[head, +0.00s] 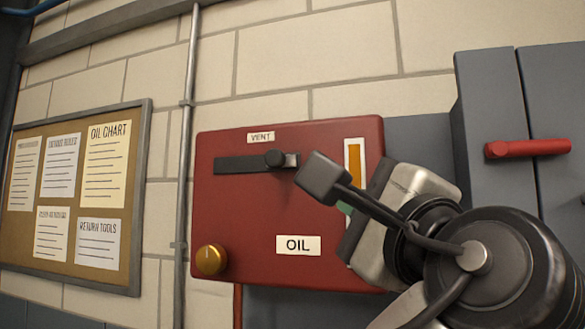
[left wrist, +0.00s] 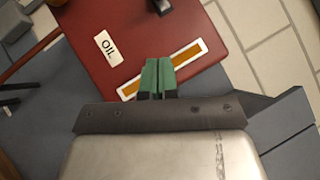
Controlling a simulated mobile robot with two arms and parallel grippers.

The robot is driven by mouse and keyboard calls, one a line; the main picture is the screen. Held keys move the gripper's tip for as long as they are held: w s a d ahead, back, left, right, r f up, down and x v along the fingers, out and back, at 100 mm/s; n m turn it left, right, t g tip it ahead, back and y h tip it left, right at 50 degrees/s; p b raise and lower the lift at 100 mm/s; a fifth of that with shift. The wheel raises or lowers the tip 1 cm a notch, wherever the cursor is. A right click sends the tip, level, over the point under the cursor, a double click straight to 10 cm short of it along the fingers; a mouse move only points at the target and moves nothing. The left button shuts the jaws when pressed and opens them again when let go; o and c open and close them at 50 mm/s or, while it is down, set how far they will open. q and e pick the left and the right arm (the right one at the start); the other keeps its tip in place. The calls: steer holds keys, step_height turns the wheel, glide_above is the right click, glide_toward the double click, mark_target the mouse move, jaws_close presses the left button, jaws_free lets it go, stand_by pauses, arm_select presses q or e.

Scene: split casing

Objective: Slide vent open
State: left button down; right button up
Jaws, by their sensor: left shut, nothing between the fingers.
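The vent control is a dark horizontal slot (head: 235,164) under a VENT label (head: 261,137), high on a red panel (head: 225,210) in the head view. Its black slider knob (head: 275,158) stands towards the slot's right part. A dark knob-like piece (left wrist: 162,6) shows at the top edge of the left wrist view. My left gripper (left wrist: 158,64) has green fingers pressed together with nothing between them. It is in front of the gauge side of the panel, to the right of and below the knob and apart from it. In the head view my wrist mostly hides the fingers. My right gripper is not in view.
The panel also carries a brass knob (head: 211,260), an OIL label (head: 298,245) and an orange gauge (head: 354,160). A vertical pipe (head: 187,130) and a notice board (head: 140,190) are to the left. A grey cabinet with a red handle (head: 527,148) is to the right.

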arm_select(q)
steer(key=p, duration=0.7)
glide_toward(284, 164)
steer(key=w+d, duration=0.1)
steer(key=w, duration=0.4)
steer(key=shift+w+a+r, duration=0.25)
steer(key=shift+a+r, duration=0.2)
steer(key=shift+a, duration=0.15)
steer(key=shift+w+a+r, duration=0.2)
steer(key=shift+a+r, duration=0.3)
steer(key=shift+a, duration=0.1)
steer(key=shift+a+r+p, duration=0.1)
steer(key=shift+a+p, duration=0.25)
steer(key=shift+w, duration=0.1)
